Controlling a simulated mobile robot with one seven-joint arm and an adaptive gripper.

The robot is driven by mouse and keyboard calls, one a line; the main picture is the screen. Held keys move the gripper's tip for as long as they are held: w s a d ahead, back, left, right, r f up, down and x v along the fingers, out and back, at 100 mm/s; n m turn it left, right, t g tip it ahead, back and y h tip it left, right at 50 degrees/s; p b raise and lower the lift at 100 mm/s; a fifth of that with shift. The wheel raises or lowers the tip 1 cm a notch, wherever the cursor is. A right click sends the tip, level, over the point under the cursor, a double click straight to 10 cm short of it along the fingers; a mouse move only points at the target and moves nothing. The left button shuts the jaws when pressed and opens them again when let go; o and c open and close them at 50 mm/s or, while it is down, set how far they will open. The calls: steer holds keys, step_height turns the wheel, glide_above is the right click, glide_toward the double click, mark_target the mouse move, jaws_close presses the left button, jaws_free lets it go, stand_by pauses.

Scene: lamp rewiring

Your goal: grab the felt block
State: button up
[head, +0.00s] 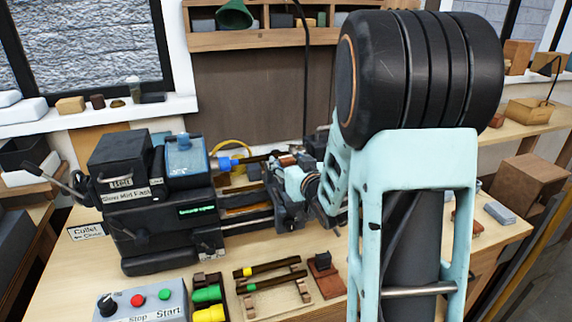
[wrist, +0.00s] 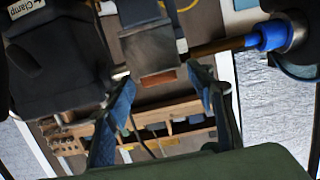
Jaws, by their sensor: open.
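A small blue-grey block (head: 499,213) lies flat near the right end of the wooden bench in the head view. It may be the felt block, but its material cannot be told. My gripper (wrist: 162,78) is open in the wrist view, its two blue-grey fingers apart with nothing held between them. Beyond the fingers is a dark grey machine part (wrist: 150,50) with a copper-coloured face. In the head view my arm hides much of the gripper, which is over the lathe, left of and apart from the blue-grey block.
The black lathe (head: 150,215) fills the bench's (head: 75,280) left and middle. A control box (head: 145,302), coloured pieces, a wooden rack (head: 272,285) and a small stand (head: 326,280) sit along the front. A brown box (head: 530,182) stands beyond the right end.

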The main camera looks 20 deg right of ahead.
steer(key=shift+w+f, duration=0.15)
steer(key=shift+w, duration=0.7)
steer(key=c, duration=1.3)
steer(key=shift+o, duration=0.2)
